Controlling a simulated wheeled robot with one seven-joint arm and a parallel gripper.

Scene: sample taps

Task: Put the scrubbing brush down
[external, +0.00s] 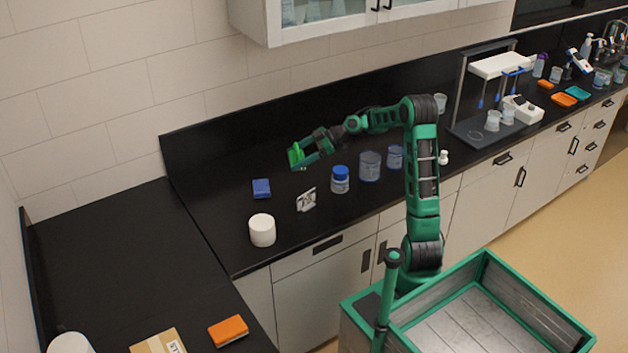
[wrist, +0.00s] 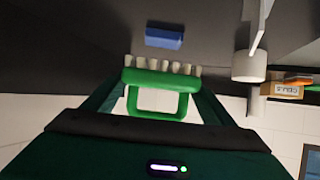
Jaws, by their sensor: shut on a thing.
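My gripper (external: 304,158) is shut on the green scrubbing brush (external: 296,154) and holds it up above the black counter, toward its left part. In the wrist view the brush (wrist: 155,79) sits between the two fingers. Its green loop handle faces my palm, and its row of white bristles points away from it, toward a blue block. The brush appears clear of the counter, and nothing touches the bristles.
The blue block (external: 261,188) lies on the counter left of the gripper. A white cylinder (external: 262,231), a small card-like item (external: 306,200), a blue-lidded jar (external: 340,180) and beakers (external: 370,166) stand toward the front. Black counter shows bare between the blue block and the back wall.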

